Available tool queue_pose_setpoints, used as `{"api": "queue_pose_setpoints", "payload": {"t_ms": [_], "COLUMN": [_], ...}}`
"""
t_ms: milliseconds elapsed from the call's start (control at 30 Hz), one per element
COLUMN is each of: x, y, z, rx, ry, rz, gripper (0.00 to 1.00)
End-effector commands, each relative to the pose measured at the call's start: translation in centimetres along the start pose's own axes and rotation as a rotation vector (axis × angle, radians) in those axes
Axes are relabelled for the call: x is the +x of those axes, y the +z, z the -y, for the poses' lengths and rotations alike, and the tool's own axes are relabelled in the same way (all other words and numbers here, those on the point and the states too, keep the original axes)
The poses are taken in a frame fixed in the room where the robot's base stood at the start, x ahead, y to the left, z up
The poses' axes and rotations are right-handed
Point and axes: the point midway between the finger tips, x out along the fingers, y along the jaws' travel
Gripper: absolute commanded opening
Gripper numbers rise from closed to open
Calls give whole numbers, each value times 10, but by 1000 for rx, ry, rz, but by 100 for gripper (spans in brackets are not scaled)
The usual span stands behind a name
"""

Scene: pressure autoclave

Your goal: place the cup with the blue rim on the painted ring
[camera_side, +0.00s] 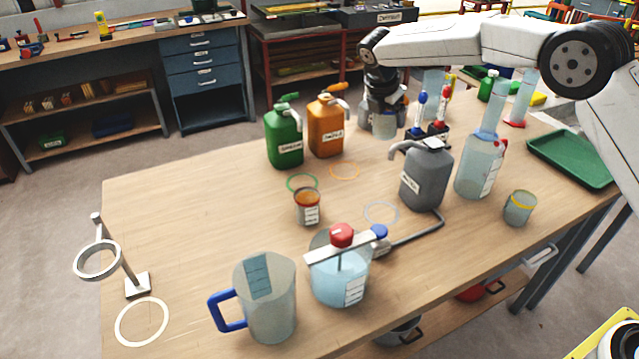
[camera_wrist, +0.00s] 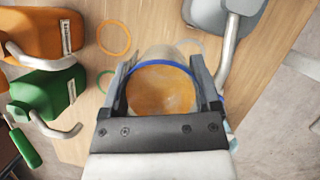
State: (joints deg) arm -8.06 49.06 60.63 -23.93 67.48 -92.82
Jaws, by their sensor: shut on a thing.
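The cup with the blue rim (camera_wrist: 163,92) is between the fingers of my gripper (camera_wrist: 164,82) in the wrist view, with orange-brown showing inside its rim. In the side view my gripper (camera_side: 384,104) holds this cup (camera_side: 384,126) at the back of the table, behind the grey jug; its base is hard to place against the table. Several painted rings lie on the wood: orange (camera_side: 344,171), green (camera_side: 302,183), pale blue (camera_side: 381,213) and white (camera_side: 142,321). In the wrist view the orange ring (camera_wrist: 114,38) and green ring (camera_wrist: 105,80) lie left of the cup.
Green (camera_side: 285,138), orange (camera_side: 326,128) and grey (camera_side: 427,177) jugs stand nearby. A clear flask (camera_side: 340,280), pitcher (camera_side: 268,300), tall bottle (camera_side: 481,165) and yellow-rimmed cup (camera_side: 519,208) also stand here.

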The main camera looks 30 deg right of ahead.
Motion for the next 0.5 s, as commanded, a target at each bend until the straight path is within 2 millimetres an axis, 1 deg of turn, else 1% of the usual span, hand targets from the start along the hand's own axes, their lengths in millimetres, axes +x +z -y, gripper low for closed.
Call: {"api": "queue_pose_setpoints", "payload": {"t_ms": [267, 500], "x": [-23, -39], "y": [-14, -27], "z": [12, 30], "rx": [163, 346], "ry": [-67, -143], "rz": [1, 0], "gripper": [15, 15]}}
